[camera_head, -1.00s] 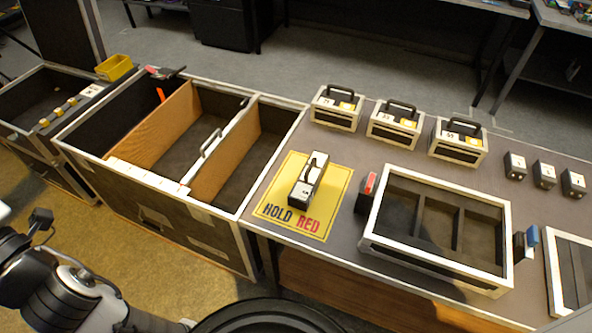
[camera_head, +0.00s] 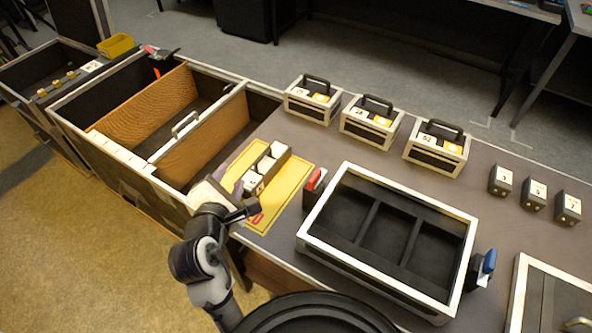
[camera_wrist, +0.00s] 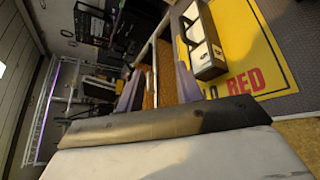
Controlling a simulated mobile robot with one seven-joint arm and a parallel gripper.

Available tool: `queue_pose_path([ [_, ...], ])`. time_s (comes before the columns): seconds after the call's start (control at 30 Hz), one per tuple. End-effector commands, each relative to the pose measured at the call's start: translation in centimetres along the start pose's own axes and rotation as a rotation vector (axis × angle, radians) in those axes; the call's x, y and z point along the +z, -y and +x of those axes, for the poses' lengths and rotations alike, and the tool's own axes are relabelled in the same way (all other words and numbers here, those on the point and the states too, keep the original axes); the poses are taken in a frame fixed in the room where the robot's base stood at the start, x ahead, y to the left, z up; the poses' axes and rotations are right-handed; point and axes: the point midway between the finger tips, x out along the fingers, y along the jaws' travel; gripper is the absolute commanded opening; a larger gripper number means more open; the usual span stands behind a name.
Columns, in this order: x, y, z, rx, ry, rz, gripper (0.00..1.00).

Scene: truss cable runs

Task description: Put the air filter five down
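My gripper (camera_head: 222,180) is at the left edge of the yellow HOLD RED mat (camera_head: 283,196). In the wrist view its two fingers stand apart, with nothing seen between them (camera_wrist: 160,88). A long dark and white unit (camera_head: 268,170) lies on the mat beside the gripper; it also shows in the wrist view (camera_wrist: 204,45), right of the fingers. Three small dark blocks with number labels stand at the right; the middle block (camera_head: 533,195) seems to read 5. I cannot tell which thing is the air filter.
An open white-rimmed tray (camera_head: 398,284) with empty compartments stands right of the mat. A red-topped block (camera_head: 315,187) and a blue one (camera_head: 485,266) flank it. Three handled cases (camera_head: 371,120) line the back. A divided open trunk (camera_head: 118,160) lies left.

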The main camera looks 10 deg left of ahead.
Motion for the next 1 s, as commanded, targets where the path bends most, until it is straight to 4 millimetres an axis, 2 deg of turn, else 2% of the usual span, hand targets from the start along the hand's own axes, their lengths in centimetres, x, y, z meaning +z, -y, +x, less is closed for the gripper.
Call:
queue_pose_path([
  [0.1,-0.2,1.8,0.0,-0.057,0.004,-0.057,0.37],
  [0.27,-0.3,2.5,0.9,-0.076,0.009,-0.077,0.37],
  [0.63,0.1,2.7,7.0,-0.077,0.008,-0.077,0.37],
  [0.87,0.1,2.9,8.8,-0.075,0.006,-0.076,0.37],
  [1.0,0.4,3.1,10.5,-0.078,0.008,-0.076,0.37],
])
